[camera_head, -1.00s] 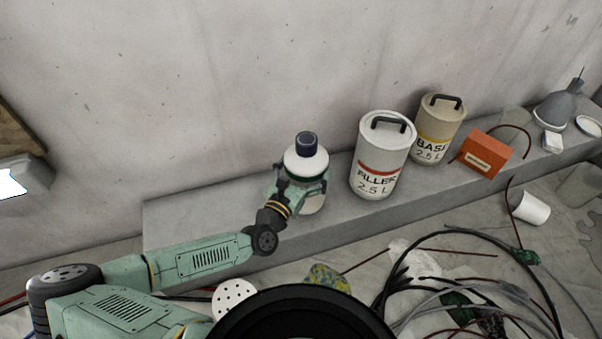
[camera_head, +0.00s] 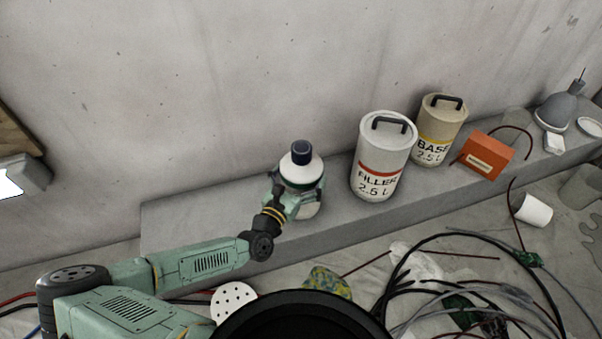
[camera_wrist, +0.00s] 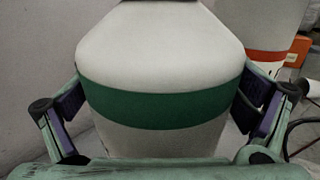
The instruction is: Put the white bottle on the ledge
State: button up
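The white bottle (camera_head: 301,165) has a dark blue cap and a green band. It is upright over the grey ledge (camera_head: 190,213), left of the paint cans, and I cannot tell if its base touches the ledge. My gripper (camera_head: 297,186) is around the bottle's body, with a finger on each side. In the wrist view, the bottle (camera_wrist: 160,55) fills the space between the finger pads, which press against its sides near the green band. The bottle's lower part is mostly hidden by my gripper.
A white filler can (camera_head: 383,158) stands right of the bottle, then a beige base can (camera_head: 437,132), an orange box (camera_head: 486,154) and a grey lamp (camera_head: 560,106). The ledge left of the bottle is bare. Cables (camera_head: 440,262) and a white cup (camera_head: 533,209) lie on the floor.

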aim_at(291, 188)
jog(key=shift+r, duration=0.2)
jog(key=v, duration=1)
jog(key=shift+s+a+f, duration=0.15)
jog(key=shift+s+a, duration=0.3)
jog(key=shift+s, duration=0.45)
